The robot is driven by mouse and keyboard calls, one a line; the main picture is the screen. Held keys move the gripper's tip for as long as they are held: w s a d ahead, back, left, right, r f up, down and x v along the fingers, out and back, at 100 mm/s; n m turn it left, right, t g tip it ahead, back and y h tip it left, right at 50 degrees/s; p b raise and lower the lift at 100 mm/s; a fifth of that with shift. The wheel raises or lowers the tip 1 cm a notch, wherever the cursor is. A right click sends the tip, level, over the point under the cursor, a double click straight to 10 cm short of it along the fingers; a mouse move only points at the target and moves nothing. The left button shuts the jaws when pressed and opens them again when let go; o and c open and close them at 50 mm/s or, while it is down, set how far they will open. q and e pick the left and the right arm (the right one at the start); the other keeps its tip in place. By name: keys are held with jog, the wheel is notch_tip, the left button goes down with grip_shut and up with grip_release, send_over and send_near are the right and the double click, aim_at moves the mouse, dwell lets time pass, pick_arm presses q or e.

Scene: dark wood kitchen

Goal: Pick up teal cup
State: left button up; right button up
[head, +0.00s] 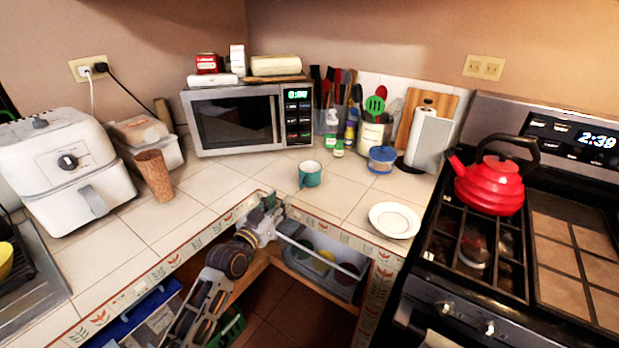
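The teal cup (310,176) stands upright on the tiled counter, in front of the microwave, with its handle toward the left. My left gripper (269,203) is at the inner corner edge of the counter, below and left of the cup and apart from it. It is small and seen from behind, so I cannot tell whether its fingers are open or shut. My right gripper is not in view.
A white plate (394,220) lies right of the cup. A brown tumbler (154,175) is at left. A red kettle (489,188) sits on the stove. Counter around the cup is clear.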

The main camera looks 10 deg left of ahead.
aim_at(300, 181)
pick_arm(q)
jog(key=shift+w+d, duration=0.3)
jog(key=shift+w, duration=1)
jog(key=shift+w+d, duration=0.25)
jog(key=shift+w, duration=1.1)
jog(key=shift+w+d, duration=0.3)
jog(key=shift+w, duration=1.3)
jog(key=shift+w+d+f, duration=0.15)
jog(key=shift+w+d, duration=0.15)
jog(key=shift+w, duration=0.4)
jog(key=shift+w+d+f, duration=0.1)
jog(key=shift+w+d, duration=0.15)
jog(key=shift+w, duration=0.45)
jog(key=shift+w+d, duration=0.2)
jog(key=shift+w, duration=0.9)
grip_shut()
